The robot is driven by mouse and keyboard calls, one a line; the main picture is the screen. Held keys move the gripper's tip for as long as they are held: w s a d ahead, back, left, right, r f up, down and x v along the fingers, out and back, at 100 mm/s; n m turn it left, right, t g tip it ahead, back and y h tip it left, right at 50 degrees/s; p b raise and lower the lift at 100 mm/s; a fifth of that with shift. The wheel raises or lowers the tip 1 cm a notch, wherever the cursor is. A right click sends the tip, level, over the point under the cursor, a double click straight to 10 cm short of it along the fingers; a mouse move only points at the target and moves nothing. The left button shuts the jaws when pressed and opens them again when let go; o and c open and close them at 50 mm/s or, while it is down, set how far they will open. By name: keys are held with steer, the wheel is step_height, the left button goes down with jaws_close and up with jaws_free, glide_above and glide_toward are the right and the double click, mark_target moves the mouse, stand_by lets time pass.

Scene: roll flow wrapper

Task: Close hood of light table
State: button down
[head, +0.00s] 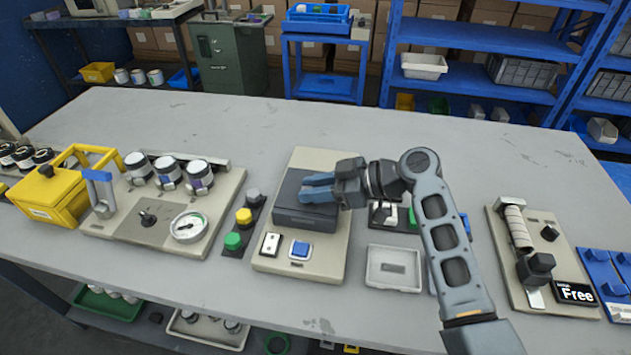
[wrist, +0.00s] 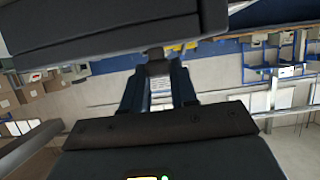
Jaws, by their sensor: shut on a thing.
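The light table (head: 325,158) is a beige panel in the middle of the workbench in the head view. Its dark grey hood (head: 304,217) sits on the middle of the panel like a low box. My gripper (head: 304,187) reaches in from the right, its blue fingers at the hood's upper part. In the wrist view the hood (wrist: 100,38) is a dark slab across the top, and my fingers (wrist: 156,62) close around a small dark part at its edge. The fingers hide part of the hood in the head view, so its exact tilt is hard to tell.
A white switch (head: 270,244) and a blue button (head: 300,249) are at the panel's front. Yellow and green buttons (head: 239,228) stand to the left. A white tray (head: 394,268) lies to the right, near my arm. The rear of the bench is clear.

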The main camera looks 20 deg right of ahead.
steer(key=shift+s+a+f, duration=0.1)
steer(key=shift+s+f, duration=0.05)
steer(key=shift+s, duration=0.05)
steer(key=c, duration=0.9)
jaws_free()
steer(key=b+v, duration=0.1)
steer(key=v, duration=0.7)
